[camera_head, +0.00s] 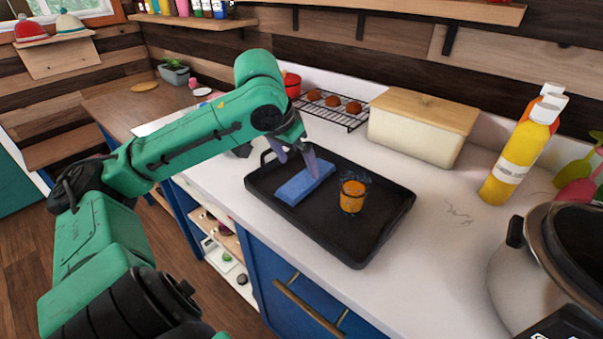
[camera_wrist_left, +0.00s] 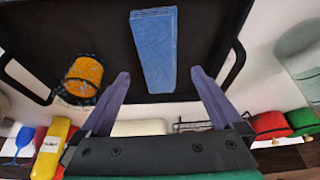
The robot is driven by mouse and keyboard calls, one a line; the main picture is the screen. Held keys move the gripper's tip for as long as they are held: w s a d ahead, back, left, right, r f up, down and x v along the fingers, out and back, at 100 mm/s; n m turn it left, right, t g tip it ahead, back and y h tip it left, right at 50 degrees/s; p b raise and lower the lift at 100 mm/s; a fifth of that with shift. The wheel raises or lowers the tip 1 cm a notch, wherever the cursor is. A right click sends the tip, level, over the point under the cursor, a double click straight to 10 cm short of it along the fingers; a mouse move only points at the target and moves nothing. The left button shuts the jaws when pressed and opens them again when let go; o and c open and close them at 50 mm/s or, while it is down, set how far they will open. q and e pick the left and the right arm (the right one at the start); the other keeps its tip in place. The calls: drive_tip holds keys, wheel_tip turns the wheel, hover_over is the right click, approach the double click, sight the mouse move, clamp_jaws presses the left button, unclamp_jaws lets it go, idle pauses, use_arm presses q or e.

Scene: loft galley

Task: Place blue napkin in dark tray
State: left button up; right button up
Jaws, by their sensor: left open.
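The blue napkin (camera_head: 305,181) is folded into a flat strip and lies inside the dark tray (camera_head: 366,248), toward its left end. The napkin also shows in the left wrist view (camera_wrist_left: 156,50), ahead of the fingers, and the tray (camera_wrist_left: 225,35) lies under it. My left gripper (camera_head: 297,162) is over the tray's left part, close to the napkin. In the left wrist view its two purple-grey fingers (camera_wrist_left: 158,92) are spread wide with nothing held between them. My right gripper does not show in either view.
A cream bin with a wooden lid (camera_head: 415,130) and a rack of buns (camera_head: 335,106) stand behind. A yellow bottle (camera_head: 518,160) and a metal pot (camera_head: 540,270) are at right.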

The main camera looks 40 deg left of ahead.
use_arm(q)
drive_tip(key=v, duration=0.7)
drive_tip(key=shift+p, duration=0.3)
drive_tip(key=shift+d, duration=0.1)
